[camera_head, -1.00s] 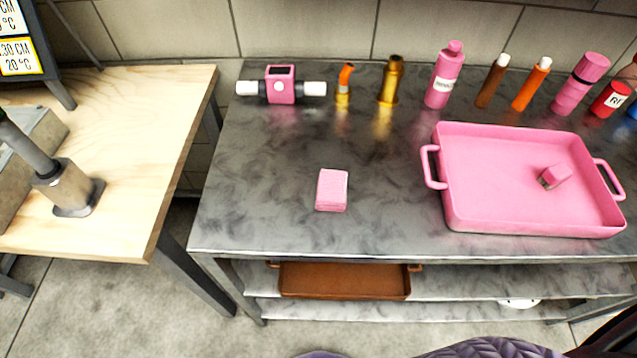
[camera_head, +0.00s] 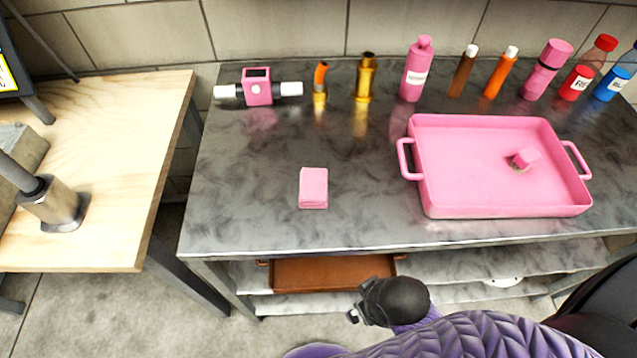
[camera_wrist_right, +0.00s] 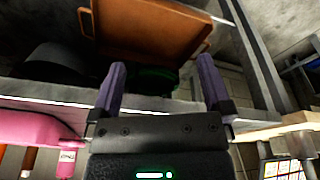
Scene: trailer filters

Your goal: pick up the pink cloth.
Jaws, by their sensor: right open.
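The pink cloth (camera_head: 313,188) is a small folded block lying flat on the grey marbled table (camera_head: 240,225), left of the pink tray. My right arm, with purple padding, comes in at the bottom of the head view, its dark wrist in front of the table's lower shelf. In the right wrist view my right gripper (camera_wrist_right: 160,85) is open and empty, with its two purple fingers apart. It is in front of the table, apart from the cloth. The cloth is not seen in the wrist view. My left gripper is not in view.
A pink tray (camera_head: 470,205) with a small pink item (camera_head: 525,157) stands to the right. A pink valve-like device (camera_head: 257,88), brass fittings (camera_head: 365,78) and several bottles line the back. A wooden table (camera_head: 120,190) is at left, and a brown tray (camera_head: 330,272) sits below. Table around the cloth is clear.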

